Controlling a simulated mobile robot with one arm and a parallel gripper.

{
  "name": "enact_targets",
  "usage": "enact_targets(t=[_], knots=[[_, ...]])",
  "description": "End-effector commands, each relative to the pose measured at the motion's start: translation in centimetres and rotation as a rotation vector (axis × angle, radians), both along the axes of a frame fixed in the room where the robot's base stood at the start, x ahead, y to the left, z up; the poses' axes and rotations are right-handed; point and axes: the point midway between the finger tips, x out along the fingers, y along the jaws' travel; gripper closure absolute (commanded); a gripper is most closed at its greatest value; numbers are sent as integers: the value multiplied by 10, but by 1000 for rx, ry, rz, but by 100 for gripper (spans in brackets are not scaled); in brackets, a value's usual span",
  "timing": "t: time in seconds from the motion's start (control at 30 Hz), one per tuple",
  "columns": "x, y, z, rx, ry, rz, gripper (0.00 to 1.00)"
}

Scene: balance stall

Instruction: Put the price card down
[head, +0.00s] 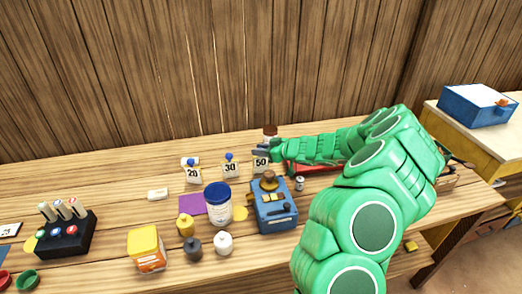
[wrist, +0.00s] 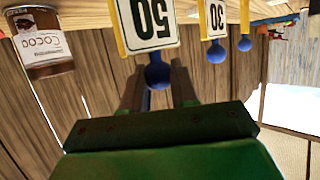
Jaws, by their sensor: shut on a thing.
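The price card marked 50 (head: 261,162) is at the right end of a row with the 30 card (head: 230,170) and the 20 card (head: 192,174). My gripper (head: 259,152) is at its top. In the wrist view, which is upside down, my gripper (wrist: 158,82) is shut on the blue knob of the 50 card (wrist: 150,22). The card looks about upright. Its foot is out of the wrist view, and I cannot tell whether it touches the table.
A brown cocoa jar (wrist: 42,42) stands close to my gripper. A blue scale (head: 272,208), a blue-lidded tub (head: 218,205) and several small weights stand in front of the cards. A red tray (head: 305,168) lies under my forearm. Bare table lies left of the 20 card.

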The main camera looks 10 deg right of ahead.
Motion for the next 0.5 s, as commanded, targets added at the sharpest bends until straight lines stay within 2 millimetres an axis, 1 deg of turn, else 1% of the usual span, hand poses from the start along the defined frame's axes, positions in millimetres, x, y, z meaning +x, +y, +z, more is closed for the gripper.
enact_targets(t=[0.37, 0.4, 0.5], knots=[[0, 0, -2, 1, -1, 0, 100], [0, 0, -2, 0, -2, -1, 67], [0, 0, -2, 0, -1, 0, 52]])
